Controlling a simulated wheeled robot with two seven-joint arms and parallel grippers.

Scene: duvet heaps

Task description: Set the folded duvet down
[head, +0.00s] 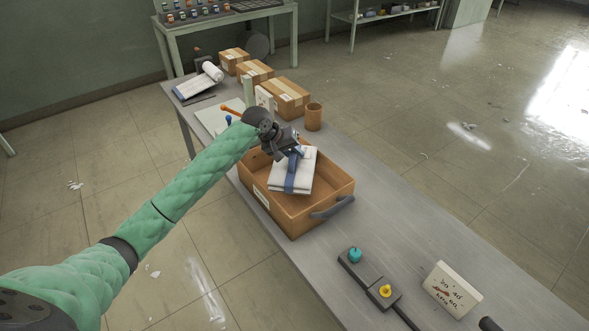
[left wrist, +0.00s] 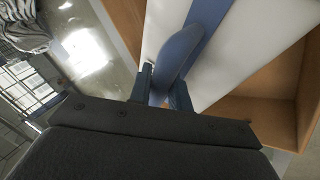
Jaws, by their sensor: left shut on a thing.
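The folded duvet (head: 304,171) is a flat white bundle with a blue strap around it. It is in or just over the orange-brown open box (head: 326,203) on the grey table; I cannot tell whether it touches the bottom. My left gripper (head: 297,151) reaches in from the left and is shut on the blue strap at the duvet's far end. In the left wrist view the jaws (left wrist: 168,92) pinch a loop of the blue strap, with the white duvet (left wrist: 258,40) beyond and the box wall (left wrist: 285,118) beside it. My right gripper is not in view.
The grey table (head: 400,235) runs diagonally. A brown cup (head: 314,117) and cardboard boxes (head: 288,99) stand behind the box. A dark button panel (head: 368,276) and a white sign (head: 451,289) are in front.

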